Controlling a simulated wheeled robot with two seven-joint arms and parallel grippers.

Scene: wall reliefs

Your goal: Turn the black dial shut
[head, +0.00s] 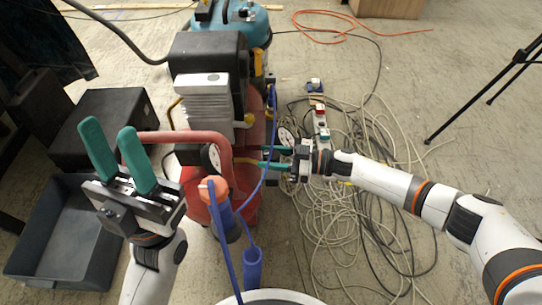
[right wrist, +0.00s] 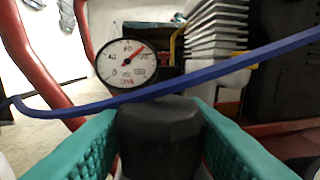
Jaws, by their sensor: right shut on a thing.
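The black dial (right wrist: 160,135) is a dark, faceted knob in the lower middle of the right wrist view. My right gripper (right wrist: 158,130) has its teal fingers on both sides of the dial and is shut on it. In the head view, my right gripper (head: 268,157) reaches in from the right beside the red compressor, and the dial is not clearly visible between the fingers. My left gripper (head: 108,128) is open and empty at the left, with its teal fingers apart.
A round gauge (right wrist: 127,63) stands just behind the dial. A blue hose (right wrist: 215,73) crosses above the dial. The compressor's black motor cover (head: 208,52) is at upper middle. A grey tray (head: 38,235) lies left, coiled cables (head: 335,215) right, and a tripod (head: 490,80) far right.

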